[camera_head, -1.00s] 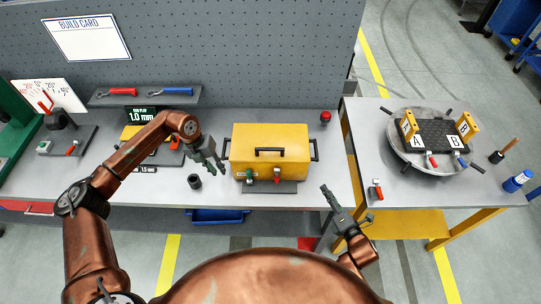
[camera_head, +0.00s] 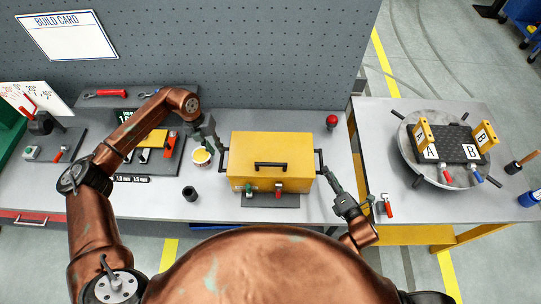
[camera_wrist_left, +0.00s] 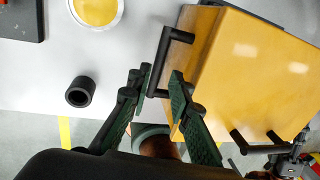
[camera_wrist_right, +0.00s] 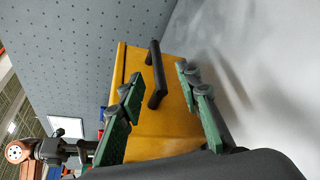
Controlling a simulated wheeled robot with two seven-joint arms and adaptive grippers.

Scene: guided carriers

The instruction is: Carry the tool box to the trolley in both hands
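The yellow tool box (camera_head: 270,150) stands on the grey bench, with a black top handle and a black handle at each end. My left gripper (camera_head: 214,150) is at its left handle. In the left wrist view, the open fingers (camera_wrist_left: 157,85) have the left handle (camera_wrist_left: 168,58) between them, with gaps showing. My right gripper (camera_head: 328,174) is at the right handle (camera_head: 320,162). In the right wrist view, its open fingers (camera_wrist_right: 160,85) stand either side of that handle (camera_wrist_right: 156,75). A blue wheeled trolley (camera_head: 522,25) is partly visible at the far upper right.
A side table (camera_head: 375,150) to the right bears a round turntable (camera_head: 404,155) with a fixture. A black cup (camera_head: 190,193) and a yellow-topped pot (camera_head: 201,157) stand left of the box. A red button (camera_head: 332,121) is behind its right end.

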